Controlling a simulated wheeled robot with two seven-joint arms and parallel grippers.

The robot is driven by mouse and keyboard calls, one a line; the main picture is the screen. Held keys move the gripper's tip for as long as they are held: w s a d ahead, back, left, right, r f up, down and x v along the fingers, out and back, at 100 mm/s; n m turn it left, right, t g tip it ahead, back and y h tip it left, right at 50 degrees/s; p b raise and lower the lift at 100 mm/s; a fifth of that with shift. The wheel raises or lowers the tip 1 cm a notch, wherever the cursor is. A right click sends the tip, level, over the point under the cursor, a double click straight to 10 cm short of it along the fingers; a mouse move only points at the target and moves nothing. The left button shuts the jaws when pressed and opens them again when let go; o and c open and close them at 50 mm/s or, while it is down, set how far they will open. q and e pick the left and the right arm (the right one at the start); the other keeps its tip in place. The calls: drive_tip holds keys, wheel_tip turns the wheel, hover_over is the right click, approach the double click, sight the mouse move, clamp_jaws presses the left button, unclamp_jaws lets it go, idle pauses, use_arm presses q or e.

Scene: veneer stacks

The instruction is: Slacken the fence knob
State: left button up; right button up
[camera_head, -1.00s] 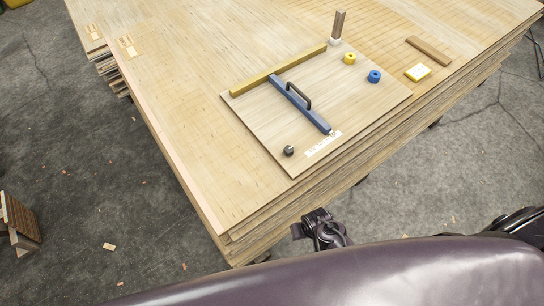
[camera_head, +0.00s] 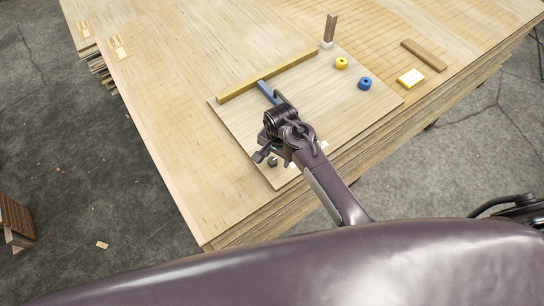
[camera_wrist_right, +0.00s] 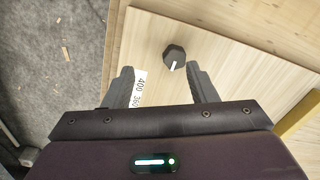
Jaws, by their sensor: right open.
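The fence knob (camera_head: 272,161) is a small dark knob near the front left corner of the thin board. In the wrist view the knob (camera_wrist_right: 174,57) is faceted, with a white pointer line, just beyond and between the fingertips. My right gripper (camera_head: 266,153) is above the board close to the knob. Its two fingers (camera_wrist_right: 163,75) are apart with nothing between them, and they do not touch the knob. My left gripper is not in view.
A yellow bar (camera_head: 270,74) lies along the thin board (camera_head: 335,95). A wooden post (camera_head: 330,28) stands at the back. A printed label (camera_wrist_right: 140,88) is beside the knob.

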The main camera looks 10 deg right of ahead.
sight(272, 161)
drive_tip(key=shift+w+a+r+m, duration=0.3)
drive_tip(key=shift+w+r+m, duration=0.1)
drive_tip(key=shift+w+r, duration=0.15)
drive_tip(key=shift+w+a+r+m, duration=0.25)
drive_tip(key=shift+w+r+m, duration=0.2)
drive_tip(key=shift+r, duration=0.1)
drive_tip(key=shift+w+f, duration=0.1)
drive_tip(key=shift+f, duration=0.1)
wheel_tip(272, 161, down, 7)
drive_tip(key=shift+f, duration=0.1)
drive_tip(key=c, duration=1)
